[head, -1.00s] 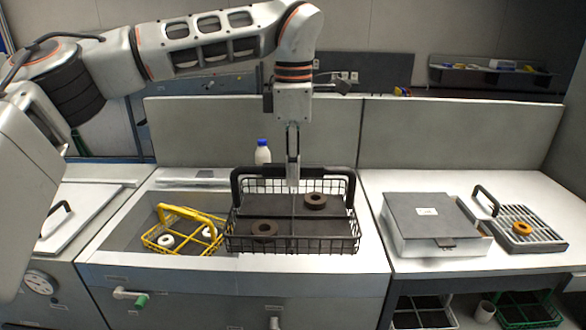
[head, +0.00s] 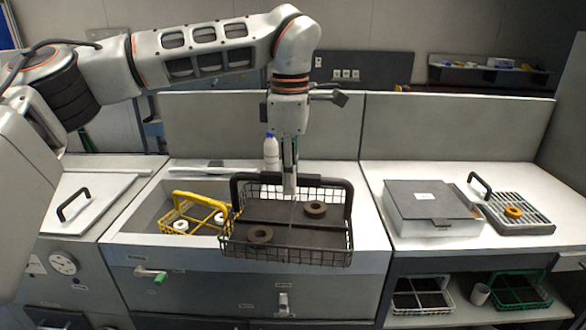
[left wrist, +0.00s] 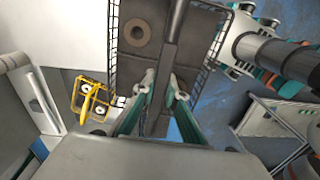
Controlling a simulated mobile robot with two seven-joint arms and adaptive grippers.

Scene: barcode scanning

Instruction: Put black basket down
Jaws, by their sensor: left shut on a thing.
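The black basket (head: 284,238) hangs from my left gripper (head: 290,188) in the head view, over the front of the white counter and beside the sink. Its dark floor carries two brown rings, one front left (head: 260,234) and one back right (head: 315,209). My left gripper is shut on the basket's black handle, which also runs between the fingers in the left wrist view (left wrist: 172,45). The basket is tilted slightly in the head view. Whether any of its underside touches the counter cannot be told. My right gripper is not in view.
A yellow basket (head: 201,208) with white rings stands in the sink at left. A white bottle (head: 271,153) stands behind the black basket. A grey box (head: 430,207) and a grated tray (head: 519,216) with an orange ring fill the right counter. White counter shows between.

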